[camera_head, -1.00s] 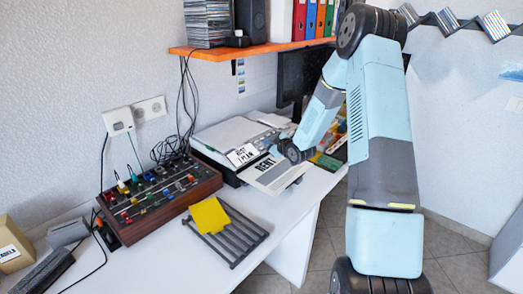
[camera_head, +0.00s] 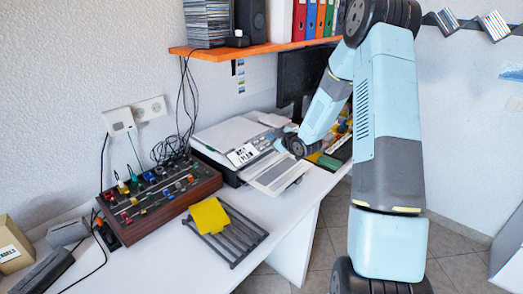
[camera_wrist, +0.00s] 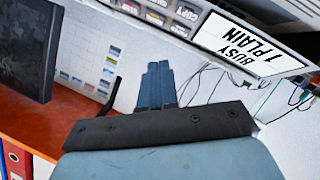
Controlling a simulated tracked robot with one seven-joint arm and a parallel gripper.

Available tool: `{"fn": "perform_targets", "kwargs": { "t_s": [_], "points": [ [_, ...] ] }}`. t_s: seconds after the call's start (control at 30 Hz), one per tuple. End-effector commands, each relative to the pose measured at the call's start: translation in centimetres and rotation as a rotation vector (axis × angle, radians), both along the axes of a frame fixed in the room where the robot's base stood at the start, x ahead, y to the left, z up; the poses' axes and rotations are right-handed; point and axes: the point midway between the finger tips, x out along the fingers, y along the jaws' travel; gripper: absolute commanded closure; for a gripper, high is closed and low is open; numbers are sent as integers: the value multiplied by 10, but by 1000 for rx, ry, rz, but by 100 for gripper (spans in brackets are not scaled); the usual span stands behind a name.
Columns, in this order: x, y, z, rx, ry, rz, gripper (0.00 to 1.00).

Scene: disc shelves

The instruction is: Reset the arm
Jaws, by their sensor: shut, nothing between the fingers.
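My arm stands upright at the right in the head view, and its wrist end reaches down and left beside the printer (camera_head: 228,134). The fingers of my gripper do not show clearly there. In the wrist view my gripper (camera_wrist: 158,70) has its two fingers pressed together, with nothing between them. The wrist view also shows a white sign (camera_wrist: 250,45) reading "BUSY 1 PLAIN", upside down, at the upper right. The same sign shows small on the printer's front in the head view (camera_head: 242,155).
An orange shelf (camera_head: 210,51) with binders and disc stacks hangs above the desk (camera_head: 165,255). A dark monitor (camera_head: 300,75) stands behind my forearm. A control box with knobs (camera_head: 160,195) and a grey rack (camera_head: 235,242) with a yellow sheet (camera_head: 209,216) are at left. Floor is free at right.

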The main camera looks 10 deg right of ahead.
Motion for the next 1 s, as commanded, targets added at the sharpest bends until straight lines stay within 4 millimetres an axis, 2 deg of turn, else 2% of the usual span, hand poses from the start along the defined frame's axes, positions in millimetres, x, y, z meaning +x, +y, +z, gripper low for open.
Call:
{"fn": "perform_targets", "kwargs": {
  "t_s": [0.23,0.37,0.67,1.0],
  "points": [
    [-1,0,4,-6,7,-5,100],
    [-6,-1,20,-27,40,-27,100],
    [-40,-8,83,-88,176,-154,100],
    [-105,-16,152,-91,319,-331,100]
  ]
}}
